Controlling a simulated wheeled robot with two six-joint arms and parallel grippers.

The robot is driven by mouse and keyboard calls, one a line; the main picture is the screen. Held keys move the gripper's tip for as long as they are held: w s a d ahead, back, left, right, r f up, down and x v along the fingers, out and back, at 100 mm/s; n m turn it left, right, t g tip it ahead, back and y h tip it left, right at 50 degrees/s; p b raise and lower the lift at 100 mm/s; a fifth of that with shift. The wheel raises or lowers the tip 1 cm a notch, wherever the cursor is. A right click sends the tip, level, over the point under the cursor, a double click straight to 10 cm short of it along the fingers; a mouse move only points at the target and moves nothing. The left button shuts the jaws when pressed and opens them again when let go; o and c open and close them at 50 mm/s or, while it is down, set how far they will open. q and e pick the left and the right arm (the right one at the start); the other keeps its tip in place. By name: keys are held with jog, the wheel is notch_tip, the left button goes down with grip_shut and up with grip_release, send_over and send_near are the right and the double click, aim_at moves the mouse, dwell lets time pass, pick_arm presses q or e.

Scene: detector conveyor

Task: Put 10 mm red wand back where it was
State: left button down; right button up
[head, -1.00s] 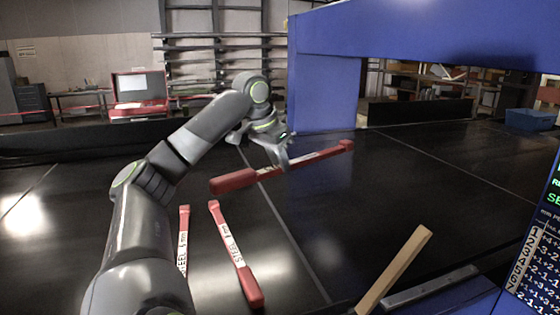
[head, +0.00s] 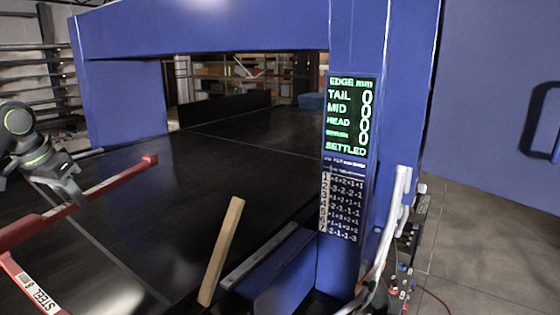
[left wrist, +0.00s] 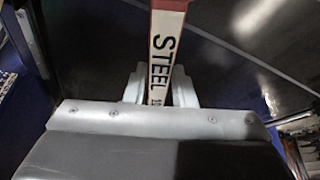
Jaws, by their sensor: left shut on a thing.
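The red wand (head: 118,179) is in my left gripper (head: 76,192), held across its middle above the dark belt. Its thin end points to the upper right in the head view, and its handle runs out at the left edge. In the left wrist view the wand (left wrist: 165,42) passes between the two fingers (left wrist: 158,92). Its white label reads STEEL and then a figure starting with 1, partly hidden by the gripper. A second red wand labelled STEEL 8 (head: 32,285) lies on the belt at the lower left. My right gripper is out of view.
A blue arch (head: 205,28) spans the black belt (head: 175,185). Its post carries a screen (head: 350,115) showing zeros and SETTLED, above a number table (head: 341,205). The middle of the belt is clear.

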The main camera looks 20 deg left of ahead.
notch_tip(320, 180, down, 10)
jog(key=b, duration=0.8)
